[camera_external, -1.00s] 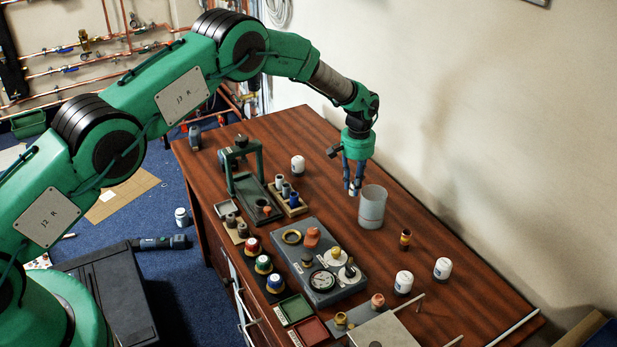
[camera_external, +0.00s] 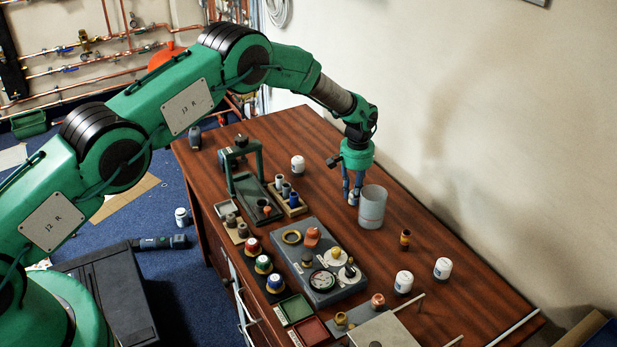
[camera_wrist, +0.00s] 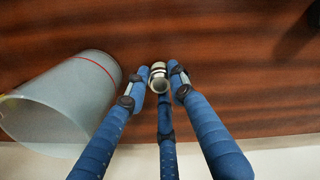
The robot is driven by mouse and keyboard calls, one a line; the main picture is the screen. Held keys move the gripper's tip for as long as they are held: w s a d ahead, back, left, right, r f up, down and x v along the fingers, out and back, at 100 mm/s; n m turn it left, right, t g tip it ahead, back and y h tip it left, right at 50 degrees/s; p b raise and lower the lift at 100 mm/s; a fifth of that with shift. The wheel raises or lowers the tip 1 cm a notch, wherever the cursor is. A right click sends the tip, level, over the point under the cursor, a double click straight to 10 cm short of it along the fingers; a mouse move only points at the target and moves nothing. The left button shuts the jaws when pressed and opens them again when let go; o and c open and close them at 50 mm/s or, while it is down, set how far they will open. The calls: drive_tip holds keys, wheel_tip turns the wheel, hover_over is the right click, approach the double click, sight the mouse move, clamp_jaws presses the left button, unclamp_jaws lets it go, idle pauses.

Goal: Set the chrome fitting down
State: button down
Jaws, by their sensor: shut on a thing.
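The chrome fitting (camera_wrist: 158,77) is a small, shiny metal ring-like piece with an open end. It sits between the tips of my blue fingers in the wrist view. My gripper (camera_wrist: 158,84) is shut on it. In the external view my gripper (camera_external: 353,196) points down low over the wooden table, just left of the frosted cup, and the fitting (camera_external: 353,199) shows only as a small bright spot at the fingertips. I cannot tell whether the fitting touches the table.
The frosted cup (camera_external: 372,208) stands very close to my fingers; it also shows in the wrist view (camera_wrist: 60,104). White jars (camera_external: 403,281) stand in front. Bare wood (camera_external: 325,170) lies behind my gripper.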

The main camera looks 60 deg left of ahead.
drive_tip(key=shift+f, duration=0.1)
drive_tip(key=c, duration=1.5)
unclamp_jaws()
wheel_tip(320, 180, up, 12)
drive_tip(key=shift+r+p, duration=0.15)
drive_tip(key=shift+p, duration=0.35)
